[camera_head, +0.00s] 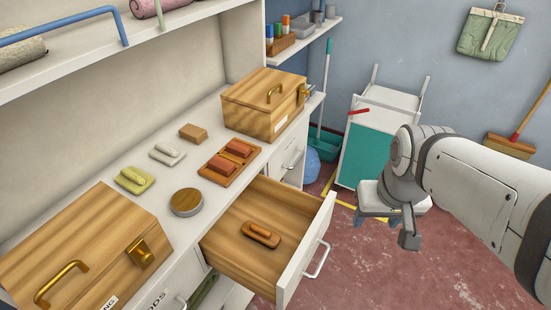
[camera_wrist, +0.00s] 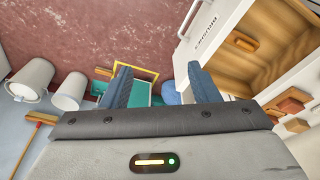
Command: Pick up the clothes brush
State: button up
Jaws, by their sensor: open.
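A brown wooden brush (camera_head: 261,235) lies in the pulled-out drawer (camera_head: 229,245) under the counter. It also shows in the wrist view (camera_wrist: 240,41), inside the same drawer at the upper right; its bristles are hidden. My gripper (camera_head: 376,219) is to the right of the drawer, outside it and apart from the brush. In the wrist view, its two blue fingers (camera_wrist: 157,72) are spread wide with nothing between them.
The drawer's white front with its handle (camera_head: 318,259) stands between my gripper and the brush. The counter holds wooden boxes (camera_head: 262,118), reddish blocks on a tray (camera_head: 215,173) and a round tin (camera_head: 186,203). A white cart (camera_head: 366,152) stands behind.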

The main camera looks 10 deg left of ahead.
jog(key=shift+o, duration=0.9)
jog(key=w+a+f+n+b, duration=0.2)
jog(key=w+a+f+n, duration=0.1)
jog(key=w+a+f, duration=0.1)
jog(key=shift+w+a+g, duration=0.25)
jog(key=shift+w+g, duration=0.05)
jog(key=shift+w, duration=0.2)
jog(key=n+g+b, duration=0.2)
jog(key=n+b, duration=0.4)
jog(key=n, duration=0.3)
send_over(260, 228)
jog(key=f, duration=1.5)
jog(key=shift+d+f, duration=0.2)
jog(key=shift+f, duration=0.1)
jog(key=shift+n, duration=0.3)
notch_tip(260, 228, down, 8)
jog(key=shift+a+f+b, duration=0.1)
jog(key=shift+a+b, duration=0.05)
jog(key=shift+b, duration=0.6)
jog(key=shift+c, duration=0.5)
jog(key=c, duration=1)
notch_tip(260, 228, up, 10)
jog(key=shift+r+p, duration=0.1)
jog(key=shift+p, duration=0.6)
